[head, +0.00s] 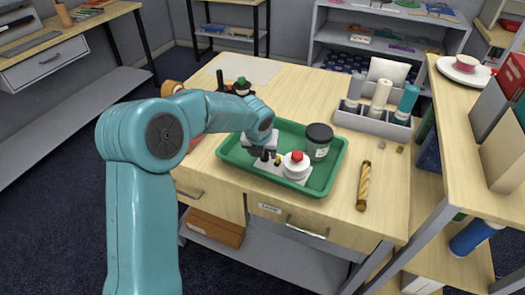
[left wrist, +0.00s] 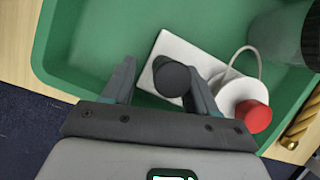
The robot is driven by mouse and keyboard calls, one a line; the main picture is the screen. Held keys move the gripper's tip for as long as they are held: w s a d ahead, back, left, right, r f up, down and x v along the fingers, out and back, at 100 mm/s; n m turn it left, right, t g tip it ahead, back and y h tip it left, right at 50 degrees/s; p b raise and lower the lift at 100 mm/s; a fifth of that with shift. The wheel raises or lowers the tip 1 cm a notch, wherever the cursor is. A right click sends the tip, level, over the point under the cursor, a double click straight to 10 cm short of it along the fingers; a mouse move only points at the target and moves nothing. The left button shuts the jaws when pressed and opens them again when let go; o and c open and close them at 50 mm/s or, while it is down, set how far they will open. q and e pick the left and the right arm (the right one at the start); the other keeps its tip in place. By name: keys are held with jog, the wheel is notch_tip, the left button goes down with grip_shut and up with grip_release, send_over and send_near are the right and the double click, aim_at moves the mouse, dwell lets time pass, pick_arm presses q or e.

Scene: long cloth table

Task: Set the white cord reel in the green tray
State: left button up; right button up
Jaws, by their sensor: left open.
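The white cord reel (head: 294,169) with a red knob sits inside the green tray (head: 234,158), toward its front. In the left wrist view the reel (left wrist: 232,97) shows a red knob, a loose white cord and a flat white plate (left wrist: 180,47) beside it. My left gripper (head: 270,158) is over the tray, just left of the red knob. In the left wrist view its open fingers (left wrist: 160,90) stand either side of a dark round knob (left wrist: 172,77) over the white plate. Whether they touch it is unclear. My right gripper is out of view.
A dark-lidded jar (head: 318,145) stands in the tray behind the reel. A brass-coloured twisted rod (head: 363,186) lies right of the tray. A grey caddy (head: 372,122) with bottles stands behind. A dark-and-green item (head: 241,87) stands behind my arm.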

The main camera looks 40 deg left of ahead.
pick_arm(q)
jog(key=v, duration=1.1)
jog(key=shift+r, duration=0.4)
jog(key=shift+s, duration=0.1)
jog(key=shift+s+f, duration=0.1)
jog(key=shift+s, duration=0.1)
